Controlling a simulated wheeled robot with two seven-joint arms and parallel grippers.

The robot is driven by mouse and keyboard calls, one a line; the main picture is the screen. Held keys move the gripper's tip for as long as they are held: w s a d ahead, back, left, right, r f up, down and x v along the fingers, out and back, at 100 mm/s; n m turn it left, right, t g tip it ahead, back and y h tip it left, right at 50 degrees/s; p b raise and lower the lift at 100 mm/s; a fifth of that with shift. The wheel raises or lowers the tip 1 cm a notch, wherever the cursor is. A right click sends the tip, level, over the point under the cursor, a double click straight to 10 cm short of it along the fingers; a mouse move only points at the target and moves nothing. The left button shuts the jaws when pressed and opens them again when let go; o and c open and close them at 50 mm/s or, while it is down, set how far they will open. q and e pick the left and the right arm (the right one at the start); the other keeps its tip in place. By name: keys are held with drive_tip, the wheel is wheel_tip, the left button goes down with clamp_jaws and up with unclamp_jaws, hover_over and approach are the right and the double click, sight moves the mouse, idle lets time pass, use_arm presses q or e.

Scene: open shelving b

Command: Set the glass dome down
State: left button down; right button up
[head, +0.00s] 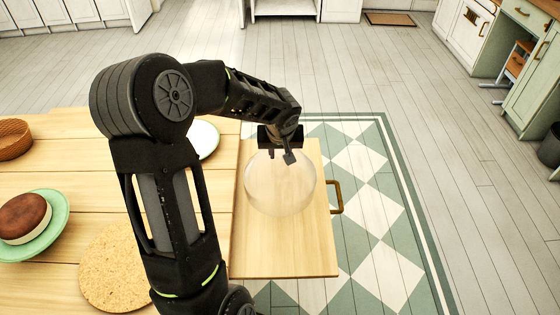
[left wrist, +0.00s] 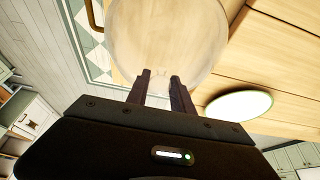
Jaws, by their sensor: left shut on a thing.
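The clear glass dome (head: 278,192) is in the head view, over a light wooden surface (head: 300,262) with a brass handle (head: 337,197) on its right side. My left gripper (head: 279,155) is at the dome's far side and shut on it. In the left wrist view the dome (left wrist: 165,35) fills the top middle, just beyond the fingertips (left wrist: 160,78). The gripped part is small and hard to make out. I cannot tell whether the dome's rim touches the wood. My right gripper is not in view.
A plank table (head: 55,168) at left holds a cake (head: 24,216) on a green plate (head: 58,212), a round cork mat (head: 112,270), a wicker basket (head: 14,138) and a white plate (head: 207,138). The wooden surface around the dome is clear. A checkered rug (head: 385,270) lies right.

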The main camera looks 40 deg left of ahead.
use_arm(q)
drive_tip(key=shift+f, duration=1.85)
drive_tip(key=shift+f, duration=0.15)
drive_tip(key=c, duration=1.1)
unclamp_jaws()
drive_tip(key=shift+r, duration=0.3)
drive_tip(key=v, duration=1.1)
drive_tip(key=shift+r, duration=0.35)
